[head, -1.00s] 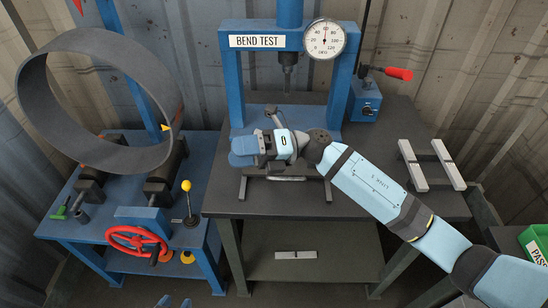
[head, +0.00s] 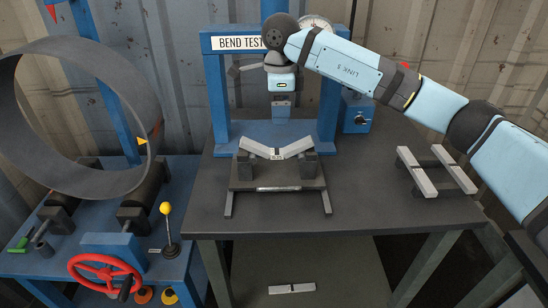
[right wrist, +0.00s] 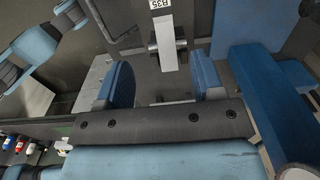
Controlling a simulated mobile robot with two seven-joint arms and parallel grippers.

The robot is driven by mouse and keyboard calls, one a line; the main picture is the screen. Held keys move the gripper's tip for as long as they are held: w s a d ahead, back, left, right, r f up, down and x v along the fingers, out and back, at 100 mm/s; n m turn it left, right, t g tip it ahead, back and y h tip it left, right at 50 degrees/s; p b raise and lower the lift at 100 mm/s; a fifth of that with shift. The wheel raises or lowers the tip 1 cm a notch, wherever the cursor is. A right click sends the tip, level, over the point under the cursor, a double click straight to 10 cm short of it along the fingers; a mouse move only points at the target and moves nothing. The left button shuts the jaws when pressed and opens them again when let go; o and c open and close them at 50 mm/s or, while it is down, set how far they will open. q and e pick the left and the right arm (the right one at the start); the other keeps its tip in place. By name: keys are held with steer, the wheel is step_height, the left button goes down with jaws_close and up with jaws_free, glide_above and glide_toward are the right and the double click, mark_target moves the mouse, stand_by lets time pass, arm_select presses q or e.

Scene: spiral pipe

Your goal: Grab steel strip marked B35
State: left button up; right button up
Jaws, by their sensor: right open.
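A pale steel strip (head: 277,151), bent into a shallow V, rests across two dark supports of the press. Its label is too small to read in the head view. In the right wrist view a strip labelled B35 (right wrist: 161,12) shows at the top, ahead of the jaws. My right gripper (head: 281,110) points down in front of the press, above and apart from the bent strip. In the right wrist view its two blue fingers (right wrist: 163,80) stand apart with nothing between them. My left gripper cannot be made out.
The blue bend-test press frame (head: 217,95) stands close around my right gripper. Two straight strips lie on a rack (head: 437,171) at right, and another strip (head: 292,288) lies on the lower shelf. A roller machine with a red handwheel (head: 105,272) stands at left.

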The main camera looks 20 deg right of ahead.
glide_above(277, 151)
steer(key=f, duration=0.6)
steer(key=shift+s+d+f, duration=0.15)
steer(key=shift+s+d, duration=0.05)
steer(key=shift+s, duration=0.15)
steer(key=f, duration=0.3)
steer(key=f+b, duration=0.1)
steer(key=f, duration=0.1)
steer(key=shift+w+a+f, duration=0.15)
steer(key=shift+w+a, duration=0.05)
steer(key=shift+w, duration=0.1)
jaws_close()
